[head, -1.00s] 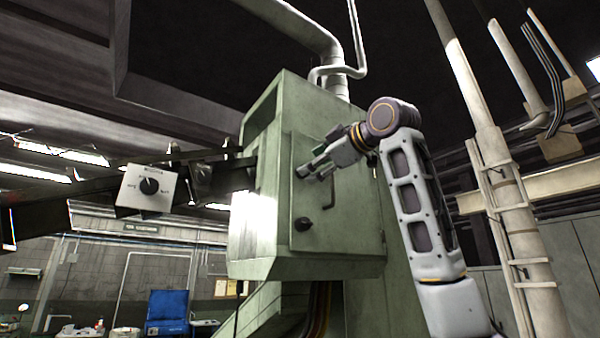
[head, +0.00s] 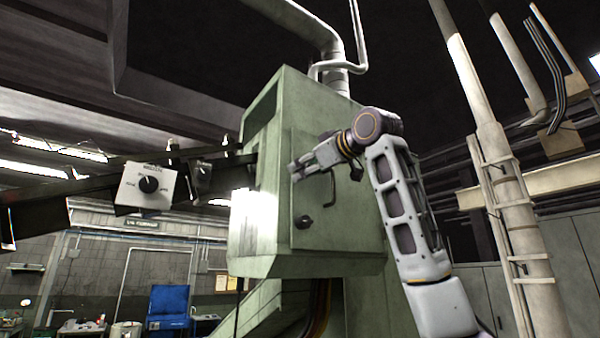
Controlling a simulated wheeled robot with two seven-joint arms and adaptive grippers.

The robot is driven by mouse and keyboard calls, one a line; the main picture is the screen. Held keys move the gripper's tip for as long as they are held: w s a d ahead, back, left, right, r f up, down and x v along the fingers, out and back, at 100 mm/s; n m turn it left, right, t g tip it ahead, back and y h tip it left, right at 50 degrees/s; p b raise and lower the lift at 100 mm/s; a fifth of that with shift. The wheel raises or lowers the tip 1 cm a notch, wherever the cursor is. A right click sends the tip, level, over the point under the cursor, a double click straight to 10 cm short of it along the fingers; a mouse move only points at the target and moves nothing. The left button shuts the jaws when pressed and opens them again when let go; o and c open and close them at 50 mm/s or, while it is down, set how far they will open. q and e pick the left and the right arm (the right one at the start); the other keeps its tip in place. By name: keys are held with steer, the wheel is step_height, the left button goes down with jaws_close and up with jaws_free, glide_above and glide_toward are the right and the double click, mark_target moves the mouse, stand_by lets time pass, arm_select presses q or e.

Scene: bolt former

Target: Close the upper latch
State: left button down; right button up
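The green machine cabinet (head: 268,245) stands in the middle of the head view, with a flat door (head: 350,235) on its front. A dark round latch knob (head: 303,222) sits low on the left side of the door. A dark bent handle (head: 331,192) is near the door's middle. My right gripper (head: 294,171) is at the upper left of the door, its fingertips pointing left, close to the door's edge. No upper latch can be made out; the gripper may hide it. Whether the fingers are open or shut is unclear. My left gripper is not in view.
A pipe (head: 330,50) rises above the cabinet. A ribbed post (head: 510,190) stands at the right. A blue chair-like object (head: 168,305) is far back at the lower left.

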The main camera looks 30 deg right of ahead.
steer(key=shift+s+m+b, duration=0.1)
steer(key=shift+m+b, duration=0.35)
steer(key=shift+m, duration=2.55)
jaws_close()
